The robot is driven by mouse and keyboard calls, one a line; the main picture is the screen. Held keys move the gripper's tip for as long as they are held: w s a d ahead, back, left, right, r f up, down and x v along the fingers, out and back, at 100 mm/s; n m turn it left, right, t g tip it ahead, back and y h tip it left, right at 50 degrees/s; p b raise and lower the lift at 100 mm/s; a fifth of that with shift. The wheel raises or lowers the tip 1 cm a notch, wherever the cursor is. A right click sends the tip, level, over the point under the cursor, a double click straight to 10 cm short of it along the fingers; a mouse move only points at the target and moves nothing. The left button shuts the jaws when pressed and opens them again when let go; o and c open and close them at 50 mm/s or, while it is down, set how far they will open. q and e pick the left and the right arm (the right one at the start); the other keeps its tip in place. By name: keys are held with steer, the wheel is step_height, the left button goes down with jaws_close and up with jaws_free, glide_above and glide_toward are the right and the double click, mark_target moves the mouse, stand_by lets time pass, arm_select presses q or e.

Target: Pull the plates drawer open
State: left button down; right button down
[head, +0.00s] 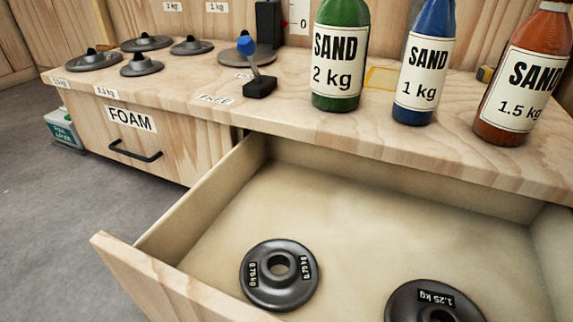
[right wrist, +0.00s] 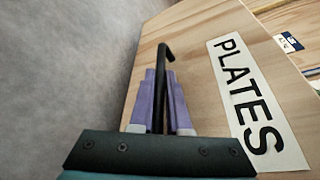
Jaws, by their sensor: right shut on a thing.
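The plates drawer (head: 200,215) is pulled well out from the bench in the head view, with its inside showing. In the right wrist view, the drawer front (right wrist: 195,95) carries a PLATES label (right wrist: 250,100). My right gripper (right wrist: 160,95) has its purple fingers shut on the black bar handle (right wrist: 164,55). Neither gripper shows in the head view.
On the bench top (head: 200,92) stand green (head: 340,55), blue (head: 425,65) and orange (head: 527,75) sand bottles. The FOAM drawer (head: 150,140) is shut.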

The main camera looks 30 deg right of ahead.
steer(key=shift+s+a, duration=0.2)
steer(key=shift+a, duration=0.1)
steer(key=c, duration=0.9)
jaws_free()
steer(key=shift+d, duration=0.1)
steer(key=p+v, duration=0.1)
steer(key=v, duration=0.8)
steer(key=shift+s+d+r, duration=0.15)
steer(key=shift+s, duration=0.2)
